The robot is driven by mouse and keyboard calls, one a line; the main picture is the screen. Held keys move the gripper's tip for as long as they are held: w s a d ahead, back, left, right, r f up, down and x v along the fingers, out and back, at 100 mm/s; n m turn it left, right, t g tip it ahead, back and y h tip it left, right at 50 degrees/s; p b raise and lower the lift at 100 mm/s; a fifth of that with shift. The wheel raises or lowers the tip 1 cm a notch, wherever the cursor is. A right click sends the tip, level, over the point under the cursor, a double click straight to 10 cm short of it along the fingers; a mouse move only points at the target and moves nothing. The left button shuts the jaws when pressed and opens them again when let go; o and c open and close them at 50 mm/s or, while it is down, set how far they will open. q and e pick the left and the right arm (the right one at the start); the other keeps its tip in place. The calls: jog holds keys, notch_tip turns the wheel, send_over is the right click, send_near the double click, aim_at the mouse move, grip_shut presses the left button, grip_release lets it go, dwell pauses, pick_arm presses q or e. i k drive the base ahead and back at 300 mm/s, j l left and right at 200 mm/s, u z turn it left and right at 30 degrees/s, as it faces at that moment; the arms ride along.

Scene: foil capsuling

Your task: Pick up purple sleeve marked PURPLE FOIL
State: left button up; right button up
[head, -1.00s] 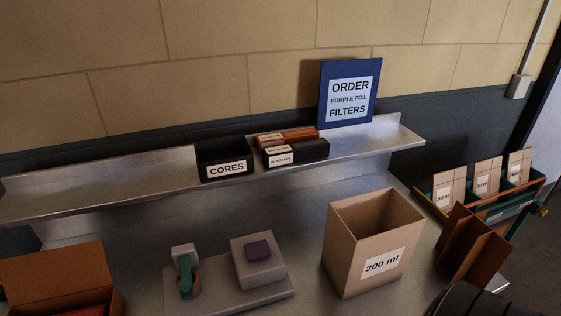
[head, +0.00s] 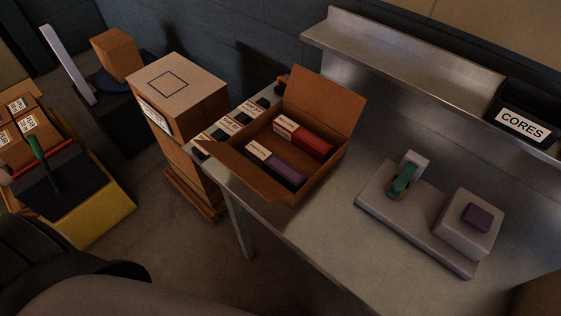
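A purple sleeve (head: 283,169) with a white label lies in the open brown cardboard box (head: 327,158) at the left end of the metal table. The label is too small to read. A red sleeve (head: 308,138) with a white label lies behind it in the same box. The box's flaps stand open. Dark parts of my own body fill the lower left corner. Neither gripper's fingers can be seen in the head view.
A grey fixture (head: 415,222) with a green part and a purple-topped block stands right of the box. A CORES bin (head: 522,124) sits on the shelf. Several white-labelled dark items line the box's left. A tall carton (head: 180,90) and yellow bin (head: 108,211) stand further left.

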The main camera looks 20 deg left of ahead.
aim_at(291, 178)
jog(key=j+z, duration=0.15)
jog(key=j, duration=0.5)
jog(key=j+z, duration=0.2)
jog(key=j, duration=0.5)
jog(key=j+z, duration=0.15)
jog(key=j, duration=0.5)
jog(key=k+j+z, duration=0.2)
jog(key=j, duration=0.45)
jog(key=i, duration=0.05)
